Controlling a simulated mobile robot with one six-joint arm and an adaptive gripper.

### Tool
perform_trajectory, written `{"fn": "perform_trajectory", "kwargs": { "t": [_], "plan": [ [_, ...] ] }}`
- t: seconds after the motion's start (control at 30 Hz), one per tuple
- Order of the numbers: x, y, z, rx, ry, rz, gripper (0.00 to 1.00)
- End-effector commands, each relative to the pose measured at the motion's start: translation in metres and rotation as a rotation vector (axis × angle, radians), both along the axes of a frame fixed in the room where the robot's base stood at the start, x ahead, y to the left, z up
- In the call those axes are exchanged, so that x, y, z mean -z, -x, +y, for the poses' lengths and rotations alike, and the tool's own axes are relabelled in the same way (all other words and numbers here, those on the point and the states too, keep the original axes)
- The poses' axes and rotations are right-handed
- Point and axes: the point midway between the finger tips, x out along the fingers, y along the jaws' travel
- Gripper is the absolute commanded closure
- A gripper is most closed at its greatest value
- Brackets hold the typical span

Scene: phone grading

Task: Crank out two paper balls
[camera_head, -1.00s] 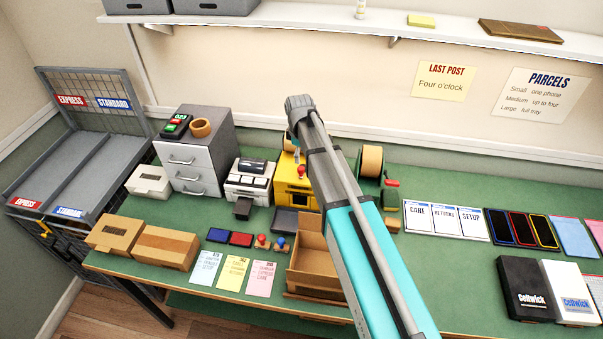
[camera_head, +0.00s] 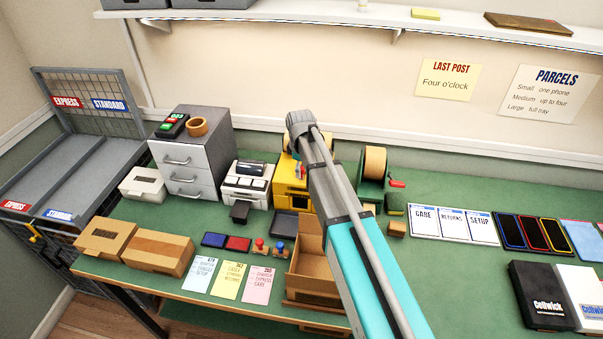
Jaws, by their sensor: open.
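A brown paper roll (camera_head: 375,163) sits on a dark green stand on the bench, right of my arm. A small red handle (camera_head: 397,184) shows at its right side; I cannot tell whether it is the crank. A small tan block (camera_head: 396,228) lies in front of the stand. I cannot make out any crumpled paper ball. My arm crosses the middle of the view, and its grey upper end stands before the wall. My gripper is hidden behind the arm or out of frame.
A yellow machine (camera_head: 292,182) is partly behind my arm. An open cardboard box (camera_head: 310,262) stands at the front edge beside the arm. Cards (camera_head: 452,224), phones (camera_head: 532,232) and boxes (camera_head: 538,293) fill the right. A shelf (camera_head: 330,14) runs above.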

Motion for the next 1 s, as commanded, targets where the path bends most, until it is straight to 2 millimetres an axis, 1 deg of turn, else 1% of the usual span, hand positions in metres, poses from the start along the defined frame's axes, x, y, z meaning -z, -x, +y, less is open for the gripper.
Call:
{"fn": "perform_trajectory", "kwargs": {
  "t": [0.03,0.13,0.5,0.67,0.8,0.87,0.9,1.0],
  "plan": [
    [0.0037,-0.0001,-0.0001,0.0,0.0,0.0,0.29],
    [0.0053,-0.0004,-0.0014,0.001,0.0,0.0,0.29],
    [0.0053,-0.0003,-0.0012,0.001,0.0,0.0,0.29],
    [0.0053,-0.0004,-0.0011,0.001,0.0,0.0,0.59],
    [0.0053,-0.0004,-0.0011,0.001,0.0,0.0,0.85],
    [0.0053,-0.0004,-0.0011,0.001,0.0,0.0,0.96],
    [0.0054,-0.0004,-0.0011,0.001,0.0,0.0,1.0],
    [0.0054,-0.0004,-0.0011,0.001,0.0,0.0,1.0]
  ]
}}
